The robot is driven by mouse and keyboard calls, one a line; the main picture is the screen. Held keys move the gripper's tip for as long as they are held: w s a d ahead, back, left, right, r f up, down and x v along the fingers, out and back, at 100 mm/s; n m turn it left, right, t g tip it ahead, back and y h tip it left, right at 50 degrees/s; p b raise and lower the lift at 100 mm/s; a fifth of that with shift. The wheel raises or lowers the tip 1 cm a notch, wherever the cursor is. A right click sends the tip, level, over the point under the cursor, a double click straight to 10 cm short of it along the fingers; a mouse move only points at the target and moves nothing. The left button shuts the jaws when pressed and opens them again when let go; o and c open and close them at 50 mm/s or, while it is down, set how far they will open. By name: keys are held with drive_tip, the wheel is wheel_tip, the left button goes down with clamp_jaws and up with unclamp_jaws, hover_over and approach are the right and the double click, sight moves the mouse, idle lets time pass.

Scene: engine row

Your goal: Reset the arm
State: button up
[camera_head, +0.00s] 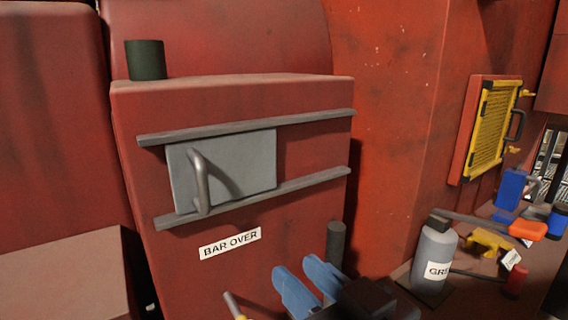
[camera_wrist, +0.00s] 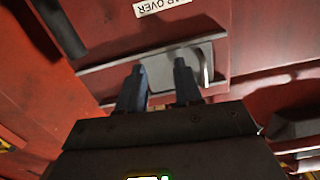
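My gripper (camera_head: 309,278) is at the bottom middle of the head view, in front of the red housing (camera_head: 240,115). Its two blue fingers are apart with nothing seen between them. In the wrist view my gripper (camera_wrist: 158,88) also shows open and empty, the fingers pointing towards the housing. A grey sliding plate (camera_head: 245,165) with a bent handle (camera_head: 201,183) sits between two rails on the housing face, up and left of my gripper. The wrist view shows the plate (camera_wrist: 162,72) beyond the fingers. My gripper looks apart from the handle.
A "BAR OVER" label (camera_head: 230,243) is below the rails. A dark green cylinder (camera_head: 146,60) stands on the housing; a dark cylinder (camera_head: 336,246) is beside my gripper. At right, a grey bottle (camera_head: 434,252), a yellow tool (camera_head: 488,242) and other items crowd a ledge. A yellow-framed grille (camera_head: 490,130) is above.

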drive_tip(key=s+d+f+m+h, duration=0.4)
drive_tip(key=s+d+f+h, duration=0.2)
drive_tip(key=s+d+f, duration=0.8)
drive_tip(key=s+d+f+h, duration=0.1)
drive_tip(key=s+d, duration=0.1)
drive_tip(key=s, duration=0.6)
drive_tip(key=s+d+f+m+h, duration=0.1)
drive_tip(key=s+d+h, duration=0.1)
drive_tip(key=s, duration=0.6)
drive_tip(key=shift+s+d+f+m, duration=0.15)
drive_tip(key=shift+s+d+m, duration=0.2)
drive_tip(key=shift+d, duration=0.4)
